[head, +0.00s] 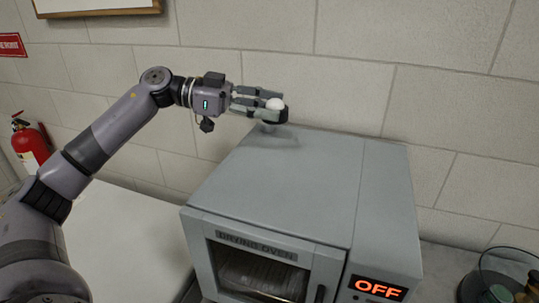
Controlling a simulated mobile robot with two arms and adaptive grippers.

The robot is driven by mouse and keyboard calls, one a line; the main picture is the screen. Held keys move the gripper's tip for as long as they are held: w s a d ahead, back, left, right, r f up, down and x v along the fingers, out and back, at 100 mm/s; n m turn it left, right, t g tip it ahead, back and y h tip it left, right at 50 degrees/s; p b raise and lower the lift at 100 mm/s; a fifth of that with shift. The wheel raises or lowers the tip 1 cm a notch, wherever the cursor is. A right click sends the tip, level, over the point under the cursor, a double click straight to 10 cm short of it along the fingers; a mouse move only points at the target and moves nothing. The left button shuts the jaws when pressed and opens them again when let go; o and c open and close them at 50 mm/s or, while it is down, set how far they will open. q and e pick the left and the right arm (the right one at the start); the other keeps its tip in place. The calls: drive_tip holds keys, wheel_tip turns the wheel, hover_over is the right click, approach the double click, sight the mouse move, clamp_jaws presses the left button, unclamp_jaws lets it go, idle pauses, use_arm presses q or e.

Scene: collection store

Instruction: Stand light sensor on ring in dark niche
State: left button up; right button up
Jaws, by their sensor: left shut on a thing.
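My left gripper (262,103) reaches in from the left above the back of a grey drying oven. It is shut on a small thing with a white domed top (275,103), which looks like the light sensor. The fingers hide most of its body. Just below the fingers, a small grey stub shows near the oven's back edge; I cannot tell whether it belongs to the oven or to the held thing. I see no ring and no dark niche in this view. My right gripper is out of view.
The drying oven (290,185) has a closed glass door and a lit OFF display (379,288). A white surface (125,240) lies to its left. A glass container (507,275) stands at lower right. A fire extinguisher (31,142) is at far left. A block wall stands close behind.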

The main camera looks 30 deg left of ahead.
use_arm(q)
hover_over(267, 164)
wheel_tip(267, 164, down, 6)
drive_tip(key=shift+r, duration=0.1)
drive_tip(key=shift+w+f, duration=0.1)
drive_tip(key=shift+f, duration=0.5)
wheel_tip(267, 164, down, 4)
drive_tip(key=shift+r+p, duration=0.25)
drive_tip(key=shift+p, duration=0.15)
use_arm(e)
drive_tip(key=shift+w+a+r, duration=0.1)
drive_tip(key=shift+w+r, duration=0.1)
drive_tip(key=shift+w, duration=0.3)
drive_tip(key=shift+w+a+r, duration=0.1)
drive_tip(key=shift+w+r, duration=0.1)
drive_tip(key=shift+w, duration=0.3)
use_arm(q)
drive_tip(key=shift+f, duration=0.15)
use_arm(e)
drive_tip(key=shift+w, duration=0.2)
use_arm(q)
drive_tip(key=o, duration=1.2)
drive_tip(key=shift+c, duration=0.2)
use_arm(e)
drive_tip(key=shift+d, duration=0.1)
